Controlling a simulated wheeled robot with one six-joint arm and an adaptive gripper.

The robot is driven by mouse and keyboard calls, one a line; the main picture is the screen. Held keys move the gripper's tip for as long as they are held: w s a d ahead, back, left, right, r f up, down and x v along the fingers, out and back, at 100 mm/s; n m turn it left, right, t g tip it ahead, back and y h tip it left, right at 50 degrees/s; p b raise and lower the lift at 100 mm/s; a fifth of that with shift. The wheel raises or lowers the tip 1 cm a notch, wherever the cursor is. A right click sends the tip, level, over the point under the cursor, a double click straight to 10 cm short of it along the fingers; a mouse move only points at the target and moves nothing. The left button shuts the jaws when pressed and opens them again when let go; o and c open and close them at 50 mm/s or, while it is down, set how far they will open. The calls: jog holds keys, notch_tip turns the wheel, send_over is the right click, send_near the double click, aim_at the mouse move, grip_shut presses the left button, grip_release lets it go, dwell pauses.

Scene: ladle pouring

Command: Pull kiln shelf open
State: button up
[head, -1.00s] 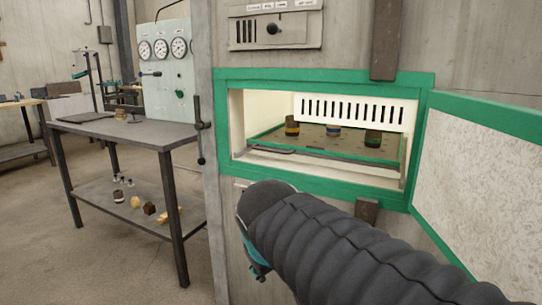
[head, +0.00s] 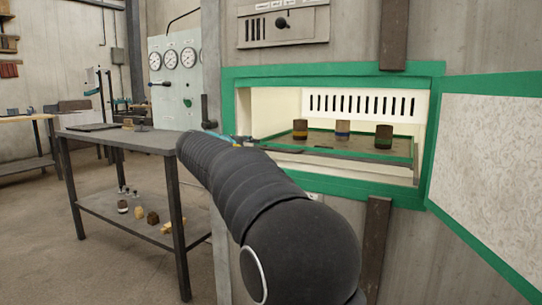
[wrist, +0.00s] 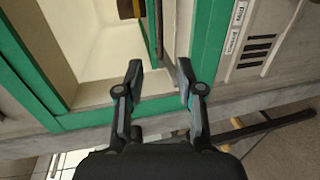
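The kiln shelf (head: 345,144) is a flat brownish slab with a green rim inside the kiln opening. Three banded pots (head: 342,130) stand on it. In the head view, my gripper (head: 243,140) is at the left side of the opening, largely hidden behind my arm. In the wrist view, my gripper (wrist: 160,70) is open, its fingers apart near the frame. The shelf's green edge and a dark bar (wrist: 159,32) lie just beyond the gap between the fingertips. I cannot tell whether anything touches them. The shelf's front-left handle is hidden in the head view.
A green frame (head: 310,71) surrounds the opening, and the kiln door (head: 495,160) stands open at right. A grey table (head: 130,137) stands at left.

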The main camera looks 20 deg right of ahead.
aim_at(273, 150)
jog(key=p+x, duration=0.1)
jog(key=x, duration=1.2)
jog(key=shift+w+d, duration=0.15)
jog(key=shift+d, duration=0.1)
grip_shut()
